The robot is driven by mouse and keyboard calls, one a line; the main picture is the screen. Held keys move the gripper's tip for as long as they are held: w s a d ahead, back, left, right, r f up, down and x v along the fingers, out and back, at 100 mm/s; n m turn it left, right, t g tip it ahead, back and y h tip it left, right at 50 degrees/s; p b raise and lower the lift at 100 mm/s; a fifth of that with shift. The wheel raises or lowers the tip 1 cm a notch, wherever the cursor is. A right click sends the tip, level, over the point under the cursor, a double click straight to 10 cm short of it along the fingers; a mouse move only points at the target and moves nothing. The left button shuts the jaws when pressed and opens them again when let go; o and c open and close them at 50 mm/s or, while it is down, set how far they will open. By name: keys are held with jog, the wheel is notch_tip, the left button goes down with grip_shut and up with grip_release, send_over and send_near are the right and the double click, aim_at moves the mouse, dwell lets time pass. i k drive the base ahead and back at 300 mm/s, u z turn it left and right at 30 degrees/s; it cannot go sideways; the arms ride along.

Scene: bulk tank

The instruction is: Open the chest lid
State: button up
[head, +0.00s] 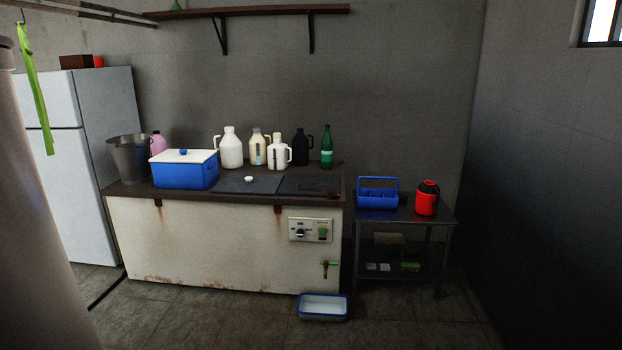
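A long white, rust-stained chest (200,245) stands against the back wall in the head view. Its top is dark brown, with a dark grey lid panel (232,187) set in it, lying flat and closed. A small white knob (249,180) sits on this panel. A second dark panel (308,185) lies flat to its right. A blue cooler box (185,173) with a closed white lid (184,156) and a blue knob stands on the chest top, close to the left side of the knobbed panel and possibly over part of it. My gripper is not in view.
White jugs (231,148), a black jug (301,147) and a green bottle (327,147) stand along the chest's back edge. A metal bucket (130,157) is at its left. A blue-rimmed tray (323,306) lies on the floor in front. A side table (432,213) stands right.

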aim_at(311, 181)
jog(key=i, duration=2.1)
jog(key=u, duration=1.1)
jog(key=i, duration=1.4)
jog(key=z, duration=0.1)
